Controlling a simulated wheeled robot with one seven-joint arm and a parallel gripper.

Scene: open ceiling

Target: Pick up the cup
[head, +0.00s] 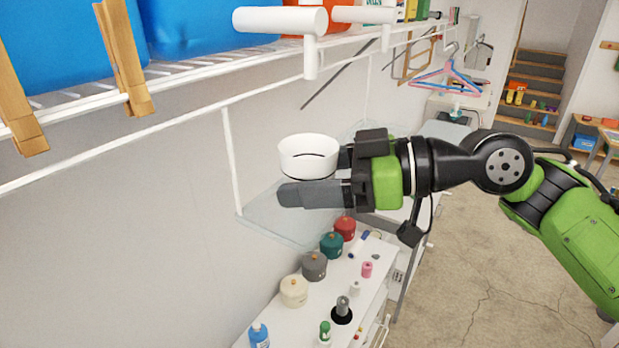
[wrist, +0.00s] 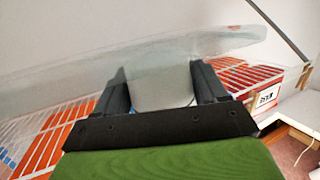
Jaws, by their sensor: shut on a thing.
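The white cup (head: 308,158) is a short, round, upright vessel, left of my wrist in the head view. My gripper (head: 309,180) points left and is shut on it, with the near finger in front of the cup's lower part. The far finger is mostly hidden behind the cup. In the wrist view a pale piece of the cup (wrist: 160,88) shows between the two dark fingers of my gripper (wrist: 158,70). Whether the cup touches the clear shelf (head: 270,222) behind and below it cannot be told.
A wire rack (head: 200,70) with a wooden clothespin (head: 122,55) and blue containers (head: 190,25) is above left. A white table (head: 340,290) with spools and several lidded pots stands below. Hangers (head: 447,75) hang farther back. Open floor (head: 480,280) lies at right.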

